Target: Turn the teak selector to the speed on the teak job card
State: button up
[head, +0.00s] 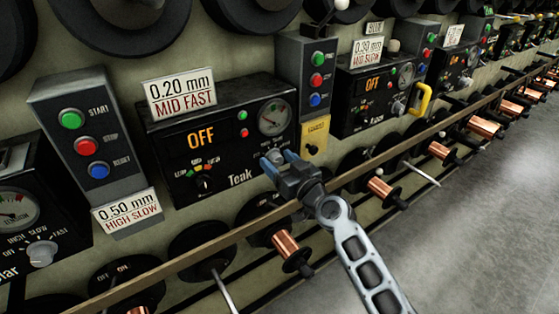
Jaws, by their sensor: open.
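The black Teak panel (165,150) is left of centre, its display reading OFF. The teak job card (181,97) stands on top of it and reads 0.20 mm MID FAST. A black knob (204,184) sits at the panel's lower left, below small coloured marks with labels. A grey knob (275,154) sits at the lower right below the dial (272,117). My gripper (279,160) is open, its blue fingertips on either side of the grey knob and partly hiding it. I cannot tell whether they touch it, nor where it points.
A button box (88,130) with START, STOP and RESET stands left, with a 0.50 mm HIGH SLOW card (126,212). Another button box (305,70) and yellow tag (315,134) are close right. A rail (190,256) and copper spools (286,246) run below. Grey floor (480,220) is clear at right.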

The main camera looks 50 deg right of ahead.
jog(key=shift+c, duration=0.3)
jog(key=c, duration=1)
jog(key=shift+m, duration=0.3)
jog(key=m, duration=0.4)
jog(key=shift+m, duration=0.3)
jog(key=m, duration=0.5)
jog(key=shift+m, duration=0.3)
jog(key=m, duration=0.5)
jog(key=shift+d+f+p, duration=0.1)
jog(key=shift+p, duration=0.3)
jog(key=m+p, duration=0.1)
jog(key=m, duration=0.4)
jog(key=shift+f, duration=0.1)
